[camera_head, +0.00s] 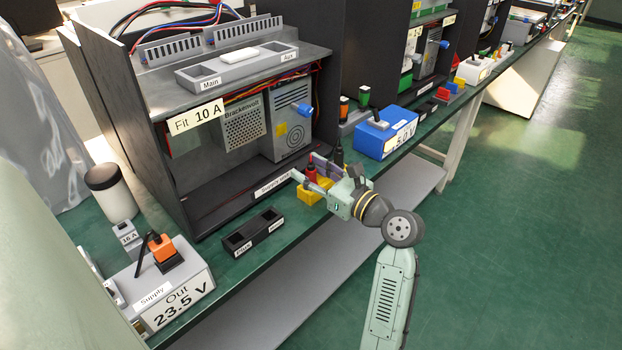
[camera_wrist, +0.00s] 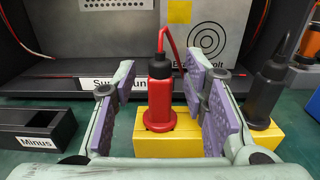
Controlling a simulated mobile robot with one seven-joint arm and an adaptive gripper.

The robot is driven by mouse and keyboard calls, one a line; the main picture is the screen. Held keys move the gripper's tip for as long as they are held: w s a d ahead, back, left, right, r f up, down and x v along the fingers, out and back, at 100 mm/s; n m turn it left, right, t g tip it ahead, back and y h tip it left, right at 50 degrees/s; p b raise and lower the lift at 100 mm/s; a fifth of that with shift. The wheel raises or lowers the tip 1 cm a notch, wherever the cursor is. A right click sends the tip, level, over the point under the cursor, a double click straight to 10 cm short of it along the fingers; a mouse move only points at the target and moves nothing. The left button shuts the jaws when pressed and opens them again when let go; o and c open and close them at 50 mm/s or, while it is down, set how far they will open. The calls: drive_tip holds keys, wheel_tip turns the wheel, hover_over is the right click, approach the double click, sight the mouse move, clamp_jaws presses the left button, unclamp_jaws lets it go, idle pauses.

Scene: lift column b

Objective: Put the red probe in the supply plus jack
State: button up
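The red probe (camera_wrist: 160,92) stands upright in a yellow block (camera_wrist: 165,146), with a red lead rising from its top. It also shows in the head view (camera_head: 311,173). My gripper (camera_wrist: 163,105) is open, with its purple-padded fingers on either side of the probe and visible gaps between. A black two-bay box (camera_head: 254,231) lies left of the yellow block. Its right bay is labelled Minus; the left label looks like Plus. The Minus bay (camera_wrist: 35,125) looks empty in the wrist view. The probe's lower end is hidden in the block.
A black probe (camera_wrist: 269,90) stands just right of my right finger. The open cabinet (camera_head: 215,195) rises behind. A white supply box (camera_head: 170,290) with an orange plug is at the left, a blue box (camera_head: 385,138) marked 5.0 V at the right.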

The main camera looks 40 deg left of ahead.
drive_tip(key=shift+c, duration=0.4)
clamp_jaws()
drive_tip(key=shift+r, duration=0.1)
